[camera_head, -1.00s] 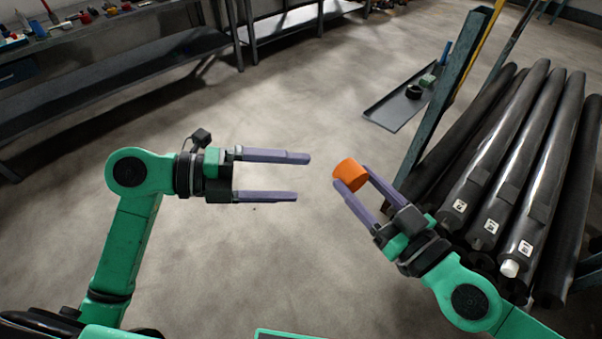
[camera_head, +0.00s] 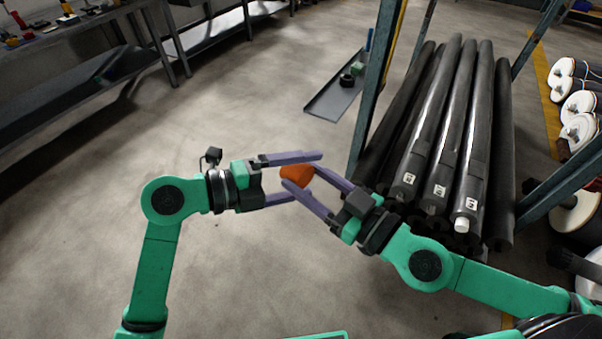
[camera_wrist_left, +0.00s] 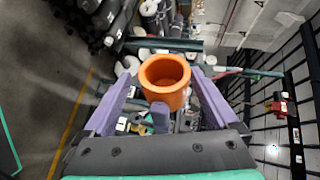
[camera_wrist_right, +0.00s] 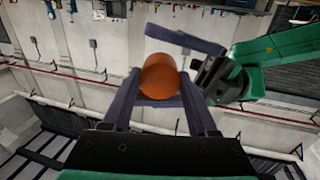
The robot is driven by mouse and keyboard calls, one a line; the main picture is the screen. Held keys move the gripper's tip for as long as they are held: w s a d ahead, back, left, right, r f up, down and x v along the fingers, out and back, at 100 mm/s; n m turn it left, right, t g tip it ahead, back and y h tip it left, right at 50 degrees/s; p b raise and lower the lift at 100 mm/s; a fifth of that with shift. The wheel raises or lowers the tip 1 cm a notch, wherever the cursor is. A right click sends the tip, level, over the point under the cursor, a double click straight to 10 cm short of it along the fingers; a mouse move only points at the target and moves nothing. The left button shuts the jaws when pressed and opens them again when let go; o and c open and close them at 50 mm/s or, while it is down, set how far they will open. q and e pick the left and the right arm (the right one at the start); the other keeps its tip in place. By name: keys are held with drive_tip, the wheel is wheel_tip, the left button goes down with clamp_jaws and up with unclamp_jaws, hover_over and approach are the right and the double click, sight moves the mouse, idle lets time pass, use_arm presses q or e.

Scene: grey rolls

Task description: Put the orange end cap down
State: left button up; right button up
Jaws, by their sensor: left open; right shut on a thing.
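The orange end cap (camera_head: 296,176) is a short hollow cylinder, held in the air in front of me. My right gripper (camera_head: 302,178) is shut on it; in the right wrist view the cap (camera_wrist_right: 159,77) sits between its fingers (camera_wrist_right: 158,85). My left gripper (camera_head: 306,176) is open, with its fingers reaching to either side of the cap. In the left wrist view the cap (camera_wrist_left: 165,78) shows its open end between the left fingers (camera_wrist_left: 164,85), with gaps on both sides. A right finger covers part of the cap in the head view.
Long dark rolls (camera_head: 440,150) lie on a rack with a green post (camera_head: 375,85) at the right. A grey tray (camera_head: 330,108) with small items is on the floor behind. A workbench (camera_head: 70,60) stands at the far left. The floor between is clear.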

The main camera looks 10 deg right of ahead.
use_arm(q)
drive_tip(key=c, duration=1.4)
drive_tip(key=shift+f, duration=0.1)
use_arm(e)
drive_tip(key=o, duration=1.1)
drive_tip(key=shift+r, duration=0.1)
drive_tip(key=shift+o, duration=0.2)
drive_tip(key=shift+d, duration=0.1)
